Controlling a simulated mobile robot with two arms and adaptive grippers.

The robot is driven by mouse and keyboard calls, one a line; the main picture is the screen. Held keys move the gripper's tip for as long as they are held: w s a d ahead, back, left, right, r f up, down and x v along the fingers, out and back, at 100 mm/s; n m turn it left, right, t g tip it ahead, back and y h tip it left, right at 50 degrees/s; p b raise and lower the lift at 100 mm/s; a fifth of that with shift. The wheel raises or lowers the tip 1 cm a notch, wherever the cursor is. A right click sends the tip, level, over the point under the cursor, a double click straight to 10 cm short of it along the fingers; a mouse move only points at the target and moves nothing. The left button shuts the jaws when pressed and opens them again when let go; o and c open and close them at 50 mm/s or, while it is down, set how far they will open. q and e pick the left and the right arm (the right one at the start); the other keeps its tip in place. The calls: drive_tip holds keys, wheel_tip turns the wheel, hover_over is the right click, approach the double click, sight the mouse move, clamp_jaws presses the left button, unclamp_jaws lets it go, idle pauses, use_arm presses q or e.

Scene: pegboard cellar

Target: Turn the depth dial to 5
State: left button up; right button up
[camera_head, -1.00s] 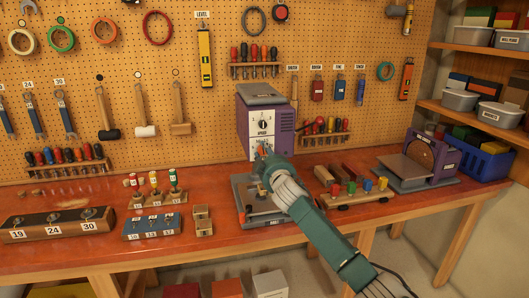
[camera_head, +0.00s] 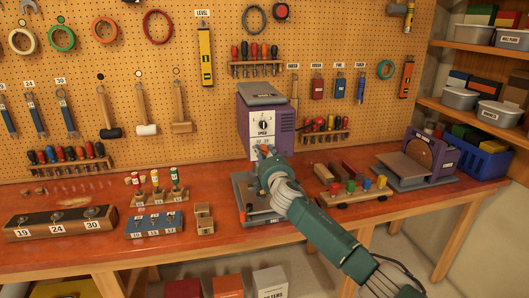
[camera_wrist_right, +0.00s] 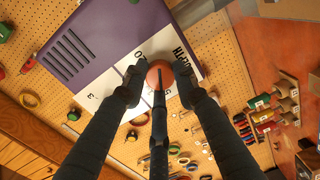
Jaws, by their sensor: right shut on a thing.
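The purple machine (camera_head: 267,108) stands at the back of the bench against the pegboard. Its white front panel has an upper dial (camera_head: 264,127) marked SPEED. My right gripper (camera_head: 263,153) reaches the lower part of this panel and covers most of the depth dial there. My left gripper is not in view.
A wooden block with colored pegs (camera_head: 352,190) lies right of my arm. A purple sander-like machine (camera_head: 445,160) stands farther right. Left of the arm are a small wooden block (camera_head: 204,222) and a blue numbered block (camera_head: 155,223). Tools hang on the pegboard behind.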

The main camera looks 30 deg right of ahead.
drive_tip(key=shift+f+n, duration=0.35)
drive_tip(key=shift+n, duration=0.85)
drive_tip(key=shift+p, duration=0.3)
drive_tip(key=o, duration=1)
drive_tip(key=shift+c, duration=0.2)
drive_tip(key=shift+o, duration=0.9)
drive_tip(key=shift+d+r, duration=0.15)
drive_tip(key=shift+r, duration=0.05)
drive_tip(key=shift+s+a, duration=0.2)
drive_tip(key=shift+s, duration=0.3)
drive_tip(key=v, duration=1.1)
